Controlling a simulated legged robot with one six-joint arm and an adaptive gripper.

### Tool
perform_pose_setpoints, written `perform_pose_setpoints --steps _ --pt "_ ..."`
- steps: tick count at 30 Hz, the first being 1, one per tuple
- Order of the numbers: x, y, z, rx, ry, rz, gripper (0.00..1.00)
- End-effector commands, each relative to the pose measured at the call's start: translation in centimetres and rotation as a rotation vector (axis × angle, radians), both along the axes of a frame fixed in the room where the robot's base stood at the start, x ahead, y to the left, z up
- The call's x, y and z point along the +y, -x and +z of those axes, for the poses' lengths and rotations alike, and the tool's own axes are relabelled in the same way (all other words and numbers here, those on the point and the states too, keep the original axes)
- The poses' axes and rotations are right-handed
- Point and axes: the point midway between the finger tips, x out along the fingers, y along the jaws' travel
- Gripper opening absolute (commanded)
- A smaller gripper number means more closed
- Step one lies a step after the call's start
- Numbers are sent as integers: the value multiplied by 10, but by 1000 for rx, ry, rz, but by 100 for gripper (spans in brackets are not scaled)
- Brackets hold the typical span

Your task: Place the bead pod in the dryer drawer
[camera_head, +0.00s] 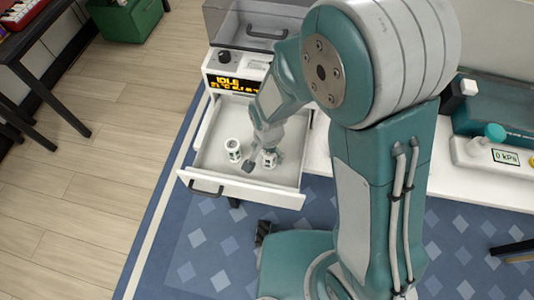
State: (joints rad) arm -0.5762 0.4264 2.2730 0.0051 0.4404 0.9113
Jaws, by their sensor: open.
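The dryer drawer (210,156) is pulled open below a white dryer unit (232,64) with an orange lit display. Two small white, slotted cylindrical pods are inside it. One pod (233,149) stands upright toward the left, apart from my gripper. The other pod (269,159) is at my gripper (261,163), near the drawer's front right. My gripper is open, with its dark fingertips low in the drawer around or beside this pod; I cannot tell if they touch it. My arm hides the drawer's back right part.
The drawer front has a dark handle (206,188). A teal device with a pressure readout (506,156) sits on the bench at right. A green crate (128,20) is on the floor at upper left. The drawer's left floor is clear.

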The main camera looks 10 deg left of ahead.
Motion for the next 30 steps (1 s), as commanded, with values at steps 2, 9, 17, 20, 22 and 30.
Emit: perform_pose_setpoints --steps 2,9,17,20,22,30 --pt "0 -1 14 -5 -3 0 89" --pt "1 -1 62 -6 -3 0 89" --pt "1 0 104 -2 0 0 89" --pt "1 0 111 -2 0 0 89" --pt "1 0 113 -1 1 0 89" --pt "-8 -2 123 -17 -10 7 89"
